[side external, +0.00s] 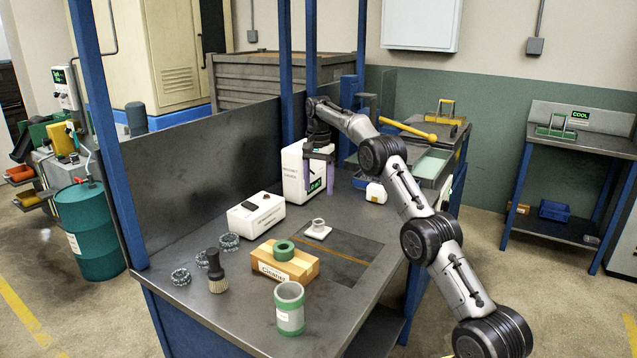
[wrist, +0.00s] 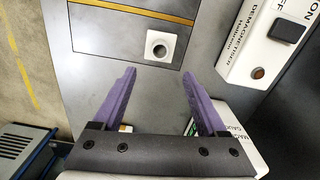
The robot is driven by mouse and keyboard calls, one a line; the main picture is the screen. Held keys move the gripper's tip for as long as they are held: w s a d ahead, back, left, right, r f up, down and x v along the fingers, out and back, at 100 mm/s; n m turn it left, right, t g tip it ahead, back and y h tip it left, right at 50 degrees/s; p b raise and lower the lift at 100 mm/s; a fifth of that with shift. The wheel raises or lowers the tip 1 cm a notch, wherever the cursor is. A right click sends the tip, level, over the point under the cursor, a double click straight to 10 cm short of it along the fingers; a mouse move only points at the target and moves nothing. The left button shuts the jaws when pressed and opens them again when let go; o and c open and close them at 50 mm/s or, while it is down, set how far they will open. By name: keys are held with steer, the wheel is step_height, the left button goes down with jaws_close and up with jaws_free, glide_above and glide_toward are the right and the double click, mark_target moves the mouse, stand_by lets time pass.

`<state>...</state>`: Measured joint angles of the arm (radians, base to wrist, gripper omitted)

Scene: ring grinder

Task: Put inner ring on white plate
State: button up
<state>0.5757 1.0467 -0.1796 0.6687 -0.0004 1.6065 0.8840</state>
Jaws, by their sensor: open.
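A small white square plate (side external: 312,234) lies on the workbench, right of the centre. A short pale metal ring (side external: 318,223), which looks like the inner ring, stands upright on it. In the wrist view the white plate (wrist: 150,57) and the ring (wrist: 161,47) appear beyond my fingertips, with the ring's dark bore showing. My gripper (side external: 320,188) points down with its purple fingers, behind the plate and beside the white gauge box. In the wrist view my gripper (wrist: 159,72) is open, with nothing between the fingers.
The white gauge box (side external: 297,172) stands close left of my gripper. A white demagnetiser box (side external: 256,216), a cardboard box (side external: 285,266) with a green ring (side external: 284,250), a grey-green cup (side external: 290,308), a brush (side external: 215,272) and several dark bearing rings stand nearer.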

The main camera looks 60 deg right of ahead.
steer(key=s+a+r+n+t, duration=0.1)
steer(key=s+a+r+n, duration=0.35)
steer(key=a+r, duration=0.45)
steer(key=s+a+r+n+t, duration=0.2)
steer(key=s+a+r+n, duration=0.35)
steer(key=a, duration=0.65)
steer(key=s+a+n+t, duration=0.1)
steer(key=s+a, duration=0.3)
steer(key=s, duration=0.2)
steer(key=s+a+n, duration=0.1)
steer(key=s+a, duration=0.3)
steer(key=s, duration=0.3)
steer(key=s+a+f+n+t, duration=0.1)
steer(key=s+a+f+n, duration=0.3)
steer(key=s+f, duration=0.4)
steer(key=s, duration=0.3)
steer(key=shift+s+n+t, duration=0.3)
steer(key=shift+n, duration=0.1)
